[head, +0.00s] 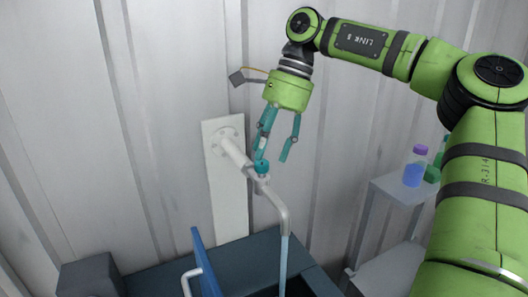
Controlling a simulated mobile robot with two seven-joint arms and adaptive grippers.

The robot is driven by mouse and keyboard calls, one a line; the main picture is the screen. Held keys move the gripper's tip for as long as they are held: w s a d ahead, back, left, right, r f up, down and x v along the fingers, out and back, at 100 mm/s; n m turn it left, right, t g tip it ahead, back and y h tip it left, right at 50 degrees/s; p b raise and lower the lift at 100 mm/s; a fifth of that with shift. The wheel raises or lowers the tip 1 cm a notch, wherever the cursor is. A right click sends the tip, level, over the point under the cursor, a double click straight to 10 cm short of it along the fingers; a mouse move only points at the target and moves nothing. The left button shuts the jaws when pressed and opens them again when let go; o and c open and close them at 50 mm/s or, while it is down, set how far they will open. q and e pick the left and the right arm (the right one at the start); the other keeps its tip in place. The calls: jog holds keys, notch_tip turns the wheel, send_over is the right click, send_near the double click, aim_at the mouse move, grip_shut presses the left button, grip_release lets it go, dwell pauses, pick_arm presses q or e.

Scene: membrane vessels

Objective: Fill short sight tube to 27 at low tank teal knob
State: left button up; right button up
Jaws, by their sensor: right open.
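A white wall pipe (236,153) with a downturned spout (284,222) comes out of a white backing plate (228,198). A small teal knob (262,167) sits on top of this pipe. My right gripper (273,162) points down at the knob with its teal fingers apart. The left finger overlaps the knob in the picture; I cannot tell whether it touches. The right finger hangs free to the right of the knob. A pale blue stream (284,262) runs down from the spout. No sight tube or scale can be made out. My left gripper is out of view.
A dark basin or counter (245,262) lies below the spout. A blue upright panel (206,262) and a white bent handle (188,281) stand at its front left. A grey shelf (390,190) at right holds a blue bottle (413,170) and a green one (433,174).

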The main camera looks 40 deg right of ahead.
aim_at(262, 166)
jog(key=shift+w+a+f+p, duration=0.2)
jog(key=shift+w+f, duration=0.1)
jog(key=shift+f, duration=0.4)
jog(key=shift+w+a+f+p, duration=0.15)
jog(key=shift+w+f, duration=0.1)
jog(key=shift+f, duration=0.4)
jog(key=shift+s, duration=0.1)
jog(key=shift+s+r, duration=0.1)
jog(key=c, duration=1)
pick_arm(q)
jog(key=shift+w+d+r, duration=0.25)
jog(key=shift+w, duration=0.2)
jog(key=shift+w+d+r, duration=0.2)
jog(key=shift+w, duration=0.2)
pick_arm(e)
jog(key=shift+c, duration=0.2)
